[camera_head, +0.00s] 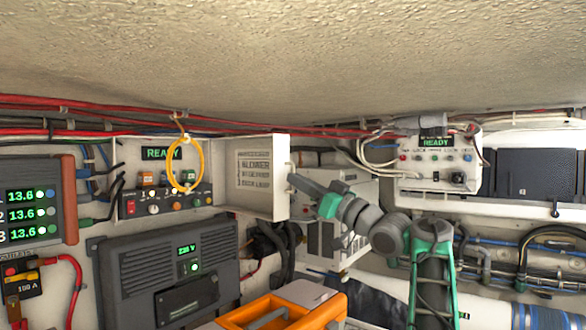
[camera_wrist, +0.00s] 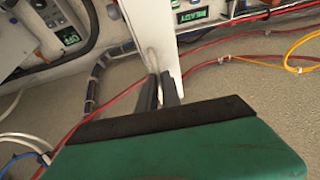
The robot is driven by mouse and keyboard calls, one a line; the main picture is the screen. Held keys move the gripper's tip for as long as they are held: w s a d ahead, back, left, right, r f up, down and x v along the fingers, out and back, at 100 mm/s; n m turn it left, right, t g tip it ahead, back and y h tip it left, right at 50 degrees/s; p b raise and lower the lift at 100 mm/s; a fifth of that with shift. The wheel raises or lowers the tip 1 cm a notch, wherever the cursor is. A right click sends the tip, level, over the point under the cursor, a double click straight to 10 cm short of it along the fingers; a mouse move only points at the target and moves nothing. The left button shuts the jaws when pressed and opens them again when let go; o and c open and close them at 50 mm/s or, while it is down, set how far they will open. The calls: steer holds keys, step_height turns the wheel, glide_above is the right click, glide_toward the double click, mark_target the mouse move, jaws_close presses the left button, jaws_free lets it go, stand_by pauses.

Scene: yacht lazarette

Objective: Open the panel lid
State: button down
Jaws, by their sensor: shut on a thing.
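The panel lid (camera_head: 262,178) is a white, shallow box-like door with printed lines on its inner face. It stands swung out at the right side of the control panel (camera_head: 160,192), whose switches and green READY display are exposed. My gripper (camera_head: 292,178) reaches in from the right and meets the lid's right edge. In the wrist view, the fingers of my gripper (camera_wrist: 162,92) are shut at the edge of the white lid (camera_wrist: 150,30). Whether they hold a small handle or the edge itself is hard to tell. The lid hides what is directly behind it.
A yellow cable loop (camera_head: 185,165) hangs in front of the control panel, left of the lid. Red cables (camera_head: 90,104) run along the top under the low ceiling. A grey inverter (camera_head: 170,270) and an orange case (camera_head: 275,308) stand below. A second READY unit (camera_head: 438,165) is at right.

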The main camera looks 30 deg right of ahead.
steer(key=shift+w+d+n+g+y+p, duration=0.3)
steer(key=shift+w+d+n+y+p, duration=0.15)
steer(key=shift+d+y+p, duration=0.3)
steer(key=c, duration=1.9)
jaws_free()
steer(key=shift+c, duration=0.2)
steer(key=shift+o, duration=0.6)
steer(key=shift+w+a, duration=0.2)
steer(key=shift+w, duration=0.1)
steer(key=b+v, duration=0.3)
steer(key=v, duration=0.5)
steer(key=shift+d+r, duration=0.1)
steer(key=shift+c, duration=0.5)
